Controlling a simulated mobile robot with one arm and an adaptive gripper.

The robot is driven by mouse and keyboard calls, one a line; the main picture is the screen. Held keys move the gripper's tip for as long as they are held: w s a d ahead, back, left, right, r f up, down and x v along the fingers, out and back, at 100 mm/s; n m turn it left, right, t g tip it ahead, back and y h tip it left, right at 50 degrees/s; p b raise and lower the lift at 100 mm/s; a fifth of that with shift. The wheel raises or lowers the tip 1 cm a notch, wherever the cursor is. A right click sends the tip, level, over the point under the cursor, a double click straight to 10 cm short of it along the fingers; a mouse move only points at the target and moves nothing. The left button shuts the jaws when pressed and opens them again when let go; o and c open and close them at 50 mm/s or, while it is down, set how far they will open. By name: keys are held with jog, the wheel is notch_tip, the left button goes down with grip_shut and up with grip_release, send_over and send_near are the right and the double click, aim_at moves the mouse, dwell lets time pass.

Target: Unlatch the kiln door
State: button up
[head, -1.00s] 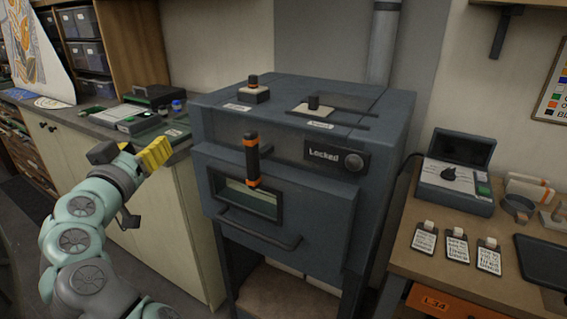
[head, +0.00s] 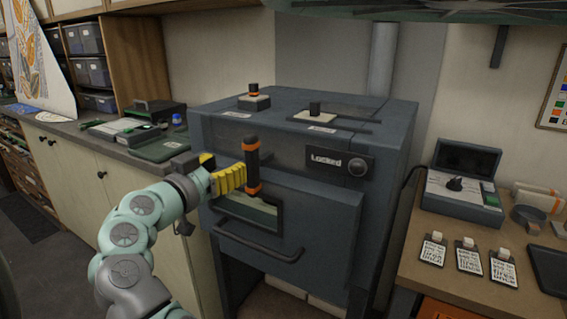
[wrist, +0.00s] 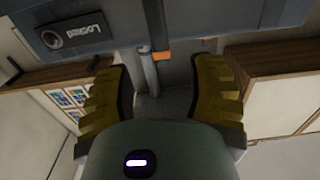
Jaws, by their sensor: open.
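The blue-grey kiln (head: 320,215) stands in the middle of the head view, its front door closed. The latch handle (head: 252,155), black with orange bands, stands upright on the front above the door window. My gripper (head: 230,178) has yellow fingers and is just left of the handle's lower part. In the wrist view the gripper (wrist: 160,85) is open and empty. The handle's orange band (wrist: 161,56) shows there beyond and between the fingertips, and the plate (wrist: 75,32) appears upside down. I cannot tell whether the fingers touch the handle.
A door pull bar (head: 258,243) juts out below the window. Two knobs stand on top of the kiln, one orange-banded (head: 254,95). A bench with a control box (head: 465,187) and several labelled tags is at right. A cabinet counter (head: 75,130) is at left.

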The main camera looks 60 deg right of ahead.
aim_at(247, 154)
jog(key=shift+w+d+p, duration=0.15)
jog(key=shift+d+p, duration=0.4)
jog(key=shift+d, duration=1.65)
jog(key=shift+w+d+p, duration=0.1)
jog(key=shift+d+p, duration=0.45)
jog(key=shift+d, duration=1.65)
jog(key=shift+a, duration=0.1)
grip_shut()
